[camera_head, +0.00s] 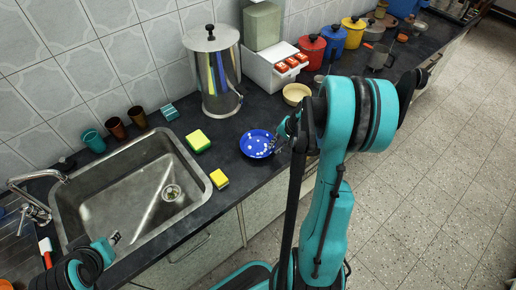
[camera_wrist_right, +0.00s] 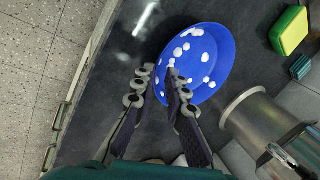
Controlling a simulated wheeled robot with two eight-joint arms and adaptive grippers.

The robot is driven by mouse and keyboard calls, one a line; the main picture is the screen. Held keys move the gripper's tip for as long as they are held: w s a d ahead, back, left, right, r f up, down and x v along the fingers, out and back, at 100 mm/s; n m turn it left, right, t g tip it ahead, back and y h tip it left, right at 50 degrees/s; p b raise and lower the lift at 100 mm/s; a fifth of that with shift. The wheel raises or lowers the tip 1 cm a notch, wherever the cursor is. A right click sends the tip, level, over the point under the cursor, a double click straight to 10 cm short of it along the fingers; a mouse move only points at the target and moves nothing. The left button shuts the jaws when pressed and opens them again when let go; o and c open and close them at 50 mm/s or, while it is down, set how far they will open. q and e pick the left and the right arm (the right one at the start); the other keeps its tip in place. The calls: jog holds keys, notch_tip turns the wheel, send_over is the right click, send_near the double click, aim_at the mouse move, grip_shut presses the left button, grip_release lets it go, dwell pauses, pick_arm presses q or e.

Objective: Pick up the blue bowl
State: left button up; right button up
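The blue bowl (camera_head: 257,144) has white spots and sits on the dark counter between the sponges and my right arm. It also shows in the right wrist view (camera_wrist_right: 215,55), upper middle. My right gripper (camera_head: 285,143) is at the bowl's right side. In the wrist view its fingers (camera_wrist_right: 160,73) are apart, with nothing between them held. One finger overlaps the bowl's near edge and the other is outside it; I cannot tell whether they touch it. My left gripper (camera_head: 113,239) is small at the lower left, by the sink's front edge; its opening is unclear.
A large steel pot (camera_head: 217,85) stands behind. A cream bowl (camera_head: 296,93) is at the back right. The sink (camera_head: 90,205) is left. The counter's front edge is close to the bowl.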

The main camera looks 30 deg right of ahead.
aim_at(258, 146)
jog(key=b+x, duration=0.1)
jog(key=x, duration=0.2)
jog(key=shift+w+f, duration=0.1)
jog(key=shift+f, duration=0.1)
jog(key=shift+r, duration=0.15)
grip_shut()
